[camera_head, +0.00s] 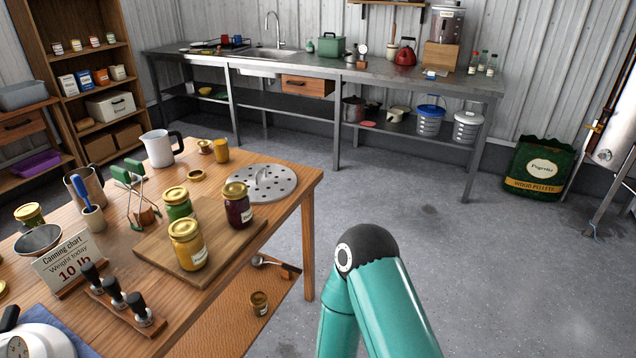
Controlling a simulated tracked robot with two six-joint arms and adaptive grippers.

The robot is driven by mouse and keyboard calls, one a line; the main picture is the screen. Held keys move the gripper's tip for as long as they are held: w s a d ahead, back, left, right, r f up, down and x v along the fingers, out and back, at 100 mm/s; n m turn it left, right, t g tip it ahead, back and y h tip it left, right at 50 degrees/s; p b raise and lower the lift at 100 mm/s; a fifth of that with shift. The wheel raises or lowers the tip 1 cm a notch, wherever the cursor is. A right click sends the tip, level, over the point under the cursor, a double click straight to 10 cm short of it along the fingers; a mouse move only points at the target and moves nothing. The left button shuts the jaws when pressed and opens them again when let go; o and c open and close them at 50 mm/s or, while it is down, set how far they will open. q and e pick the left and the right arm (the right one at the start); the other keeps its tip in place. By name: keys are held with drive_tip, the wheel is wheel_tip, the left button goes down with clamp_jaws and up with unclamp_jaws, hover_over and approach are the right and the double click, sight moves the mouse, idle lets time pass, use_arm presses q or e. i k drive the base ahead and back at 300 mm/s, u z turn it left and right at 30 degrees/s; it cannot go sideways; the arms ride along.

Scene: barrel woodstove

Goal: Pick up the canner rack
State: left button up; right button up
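The canner rack (284,187) appears to be the round, grey perforated metal disc lying flat on the wooden table, near its far right corner. A small raised handle stands at its middle. A dark jar (237,206) stands just in front of it, close to its left edge. A teal link of one of my arms rises from the bottom, right of the table and apart from the rack. Neither of my grippers shows in this view.
A cutting board (158,250) with several jars lies in front of the rack. A jar lifter (133,192) and a white pitcher (163,148) stand to the left. A metal counter (380,72) runs along the back wall. Open floor (420,200) lies right of the table.

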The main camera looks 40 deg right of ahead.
sight(266, 183)
drive_tip(key=u, duration=0.55)
drive_tip(key=i, duration=0.1)
drive_tip(key=z, duration=1.15)
drive_tip(key=k, duration=0.85)
drive_tip(key=u, duration=5.6)
drive_tip(key=k, duration=0.85)
drive_tip(key=z, duration=5.75)
